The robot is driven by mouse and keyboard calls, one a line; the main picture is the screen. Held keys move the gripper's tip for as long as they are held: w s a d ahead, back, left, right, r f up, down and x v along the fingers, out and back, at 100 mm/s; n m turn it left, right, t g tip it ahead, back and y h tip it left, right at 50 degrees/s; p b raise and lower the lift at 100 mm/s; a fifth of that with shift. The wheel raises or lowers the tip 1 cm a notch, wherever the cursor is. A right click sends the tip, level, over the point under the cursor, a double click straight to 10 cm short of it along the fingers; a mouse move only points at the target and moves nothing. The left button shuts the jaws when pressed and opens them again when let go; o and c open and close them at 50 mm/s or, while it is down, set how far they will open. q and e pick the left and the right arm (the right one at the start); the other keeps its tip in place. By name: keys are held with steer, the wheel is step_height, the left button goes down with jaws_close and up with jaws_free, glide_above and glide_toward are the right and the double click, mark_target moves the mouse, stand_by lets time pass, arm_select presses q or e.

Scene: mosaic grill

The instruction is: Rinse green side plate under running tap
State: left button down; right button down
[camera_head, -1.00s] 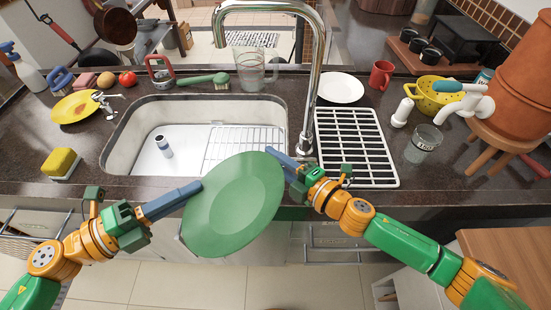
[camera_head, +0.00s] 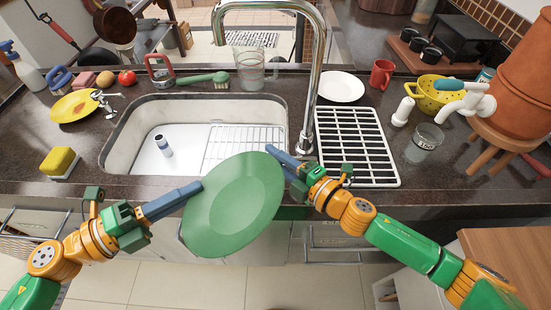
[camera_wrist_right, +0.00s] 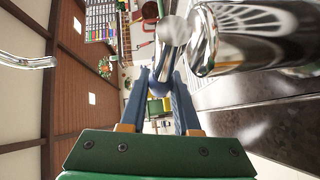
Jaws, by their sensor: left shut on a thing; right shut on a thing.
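The green side plate (camera_head: 235,208) is tilted in front of the sink's near edge in the head view. My left gripper (camera_head: 198,187) is shut on its left rim. The chrome tap (camera_head: 315,85) arches over the sink (camera_head: 120,140); I see no water stream from its spout. My right gripper (camera_head: 280,158) is beside the tap's base, behind the plate's upper right edge. In the right wrist view, its blue fingers (camera_wrist_right: 165,78) close on the tap's silver lever (camera_wrist_right: 172,45). The plate does not show in that view.
A white drying rack (camera_head: 357,150) lies right of the tap, with a white plate (camera_head: 340,87) behind it. A yellow sponge (camera_head: 60,161) sits left of the sink. A small white and blue item (camera_head: 163,146) lies in the basin. A clear glass (camera_head: 249,70) stands behind.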

arm_select(q)
steer(key=shift+f+b, duration=0.4)
steer(key=shift+f, duration=0.5)
arm_select(e)
steer(key=shift+f+m, duration=0.1)
steer(key=shift+m, duration=0.2)
steer(key=shift+r+y, duration=0.3)
steer(key=shift+r, duration=0.1)
arm_select(q)
steer(key=shift+r, duration=0.15)
arm_select(e)
steer(key=c, duration=0.6)
jaws_free()
steer(key=shift+t, duration=0.3)
steer(key=shift+s+d, duration=0.1)
steer(key=shift+d, duration=0.05)
steer(key=b+v, duration=0.2)
steer(key=v, duration=0.3)
steer(key=b+v, duration=0.2)
steer(key=v, duration=0.3)
steer(key=shift+s+d+f, duration=0.2)
steer(key=shift+d, duration=0.05)
arm_select(q)
steer(key=shift+f, duration=2.3)
arm_select(e)
steer(key=shift+s+d+r, duration=0.3)
steer(key=shift+s+d, duration=0.05)
steer(key=shift+s, duration=0.05)
steer(key=shift+d, duration=0.1)
